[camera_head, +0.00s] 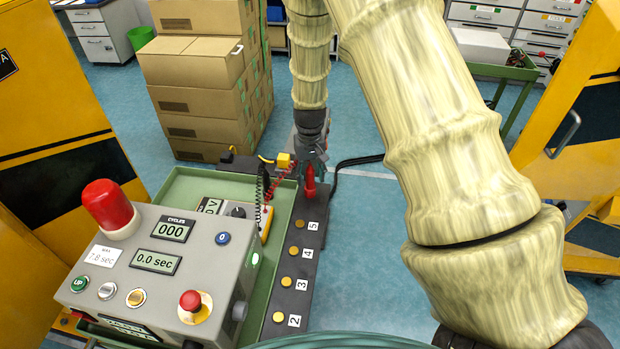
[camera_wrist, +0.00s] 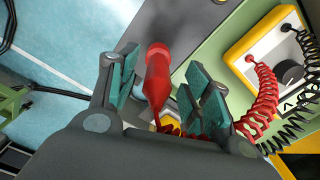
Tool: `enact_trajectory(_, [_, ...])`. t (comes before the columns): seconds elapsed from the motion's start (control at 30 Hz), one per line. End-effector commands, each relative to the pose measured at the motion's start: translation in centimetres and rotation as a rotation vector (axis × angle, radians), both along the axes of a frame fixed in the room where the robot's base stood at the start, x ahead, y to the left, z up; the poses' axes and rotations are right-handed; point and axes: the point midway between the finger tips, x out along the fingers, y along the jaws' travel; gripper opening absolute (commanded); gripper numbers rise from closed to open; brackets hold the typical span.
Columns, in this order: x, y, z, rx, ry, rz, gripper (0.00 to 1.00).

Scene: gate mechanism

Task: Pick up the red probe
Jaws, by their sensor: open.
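The red probe (camera_head: 310,181) stands at the far end of the dark terminal strip (camera_head: 290,285), beyond the contact marked 5. In the wrist view the red probe (camera_wrist: 157,75) lies between the two teal-padded fingers of my gripper (camera_wrist: 160,85). My gripper (camera_head: 313,163) is open around it, with a gap visible on the left side. The right pad is closer to the probe; I cannot tell if it touches. A coiled red lead (camera_wrist: 265,100) runs near the probe and joins the yellow meter (camera_wrist: 275,55).
A grey control box (camera_head: 160,270) with a red lamp (camera_head: 108,207) stands at the left on a green tray (camera_head: 185,187). Cardboard boxes (camera_head: 205,85) are stacked behind. Yellow cabinets flank both sides.

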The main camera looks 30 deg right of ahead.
Motion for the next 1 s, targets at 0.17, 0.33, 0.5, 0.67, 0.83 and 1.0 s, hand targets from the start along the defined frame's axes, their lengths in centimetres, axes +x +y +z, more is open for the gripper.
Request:
enact_trajectory(0.17, [0.2,-0.3,-1.5,0.0,0.002,-0.003,0.49])
enact_trajectory(0.33, [0.2,-0.3,-3.1,0.0,0.002,-0.001,0.49])
enact_trajectory(0.5, [0.3,-0.3,-3.7,0.0,-0.001,-0.001,0.49])
enact_trajectory(0.67, [0.2,-0.3,-3.8,0.001,-0.001,-0.001,0.49])
enact_trajectory(0.83, [0.2,-0.3,-3.8,0.001,-0.001,-0.001,0.29])
enact_trajectory(1.0, [0.2,-0.3,-3.8,0.0,0.0,-0.001,0.0])
